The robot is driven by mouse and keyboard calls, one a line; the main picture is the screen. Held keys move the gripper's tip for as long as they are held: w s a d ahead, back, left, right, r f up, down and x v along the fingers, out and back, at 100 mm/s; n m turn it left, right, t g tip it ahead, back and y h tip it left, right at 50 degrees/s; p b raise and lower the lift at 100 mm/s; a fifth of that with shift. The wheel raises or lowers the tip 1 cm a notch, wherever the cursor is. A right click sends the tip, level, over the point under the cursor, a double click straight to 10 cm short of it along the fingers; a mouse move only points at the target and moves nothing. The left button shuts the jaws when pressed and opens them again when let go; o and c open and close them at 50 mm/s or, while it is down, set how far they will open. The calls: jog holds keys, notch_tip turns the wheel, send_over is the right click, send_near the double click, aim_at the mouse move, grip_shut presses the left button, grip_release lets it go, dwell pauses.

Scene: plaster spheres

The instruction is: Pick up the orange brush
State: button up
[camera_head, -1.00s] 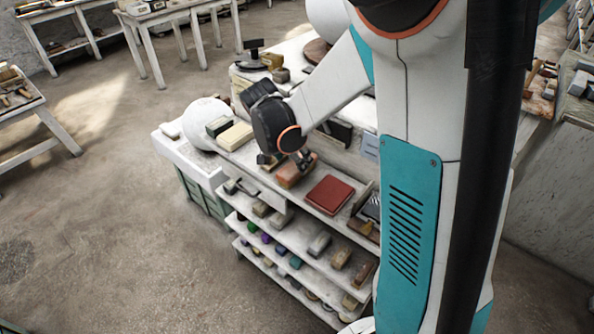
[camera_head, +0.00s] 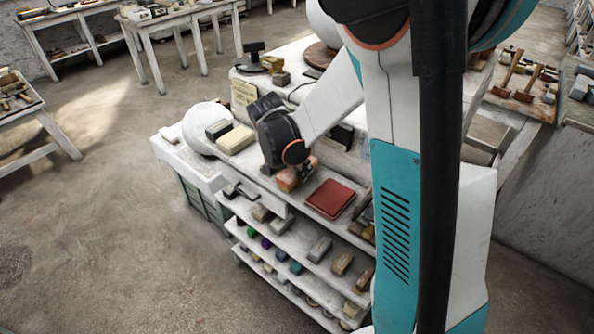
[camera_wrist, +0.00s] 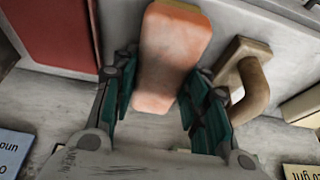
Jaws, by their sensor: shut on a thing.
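The orange brush (camera_head: 288,181) is a block with an orange, pinkish worn surface, at my gripper near the front of the white workbench's top. In the wrist view the brush (camera_wrist: 172,48) lies lengthwise between my two dark green fingers. My gripper (camera_head: 301,172) is shut on it, with one finger (camera_wrist: 160,78) side on each long edge. Its near end points toward the palm. I cannot tell whether the brush's underside is clear of the bench top. The arm hides part of the brush in the head view.
A red book (camera_head: 330,198) lies just right of the brush. A wooden handle (camera_wrist: 250,78) is close beside the fingers in the wrist view. A large white sphere (camera_head: 203,124) and a cream block (camera_head: 236,139) stand left. Shelves below hold several small blocks.

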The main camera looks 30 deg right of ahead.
aim_at(294, 170)
jog(key=shift+s+a+r+p, duration=0.1)
jog(key=shift+a+r+p, duration=0.1)
jog(key=shift+r+p, duration=0.25)
jog(key=r, duration=0.2)
jog(key=r+p, duration=0.1)
jog(key=r, duration=0.1)
jog(key=r+p, duration=0.1)
jog(key=r, duration=0.1)
jog(key=shift+s+a+r, duration=0.1)
jog(key=shift+a+r, duration=0.15)
jog(key=shift+a, duration=0.05)
jog(key=s+a+p, duration=0.1)
jog(key=s+a, duration=0.2)
jog(key=a, duration=0.5)
jog(key=s+a+p, duration=0.1)
jog(key=s+a, duration=0.3)
jog(key=a, duration=0.5)
jog(key=shift+a+f+p, duration=0.2)
jog(key=shift+a+p, duration=0.05)
jog(key=shift+p, duration=0.1)
jog(key=shift+s, duration=0.1)
jog(key=w+d+f+n+t+y+b, duration=0.2)
jog(key=w+d+f+n+y+b, duration=0.2)
jog(key=w+d+n, duration=0.3)
jog(key=shift+w+f+n+t, duration=0.4)
jog(key=shift+w+n, duration=1.2)
jog(key=shift+n, duration=1.7)
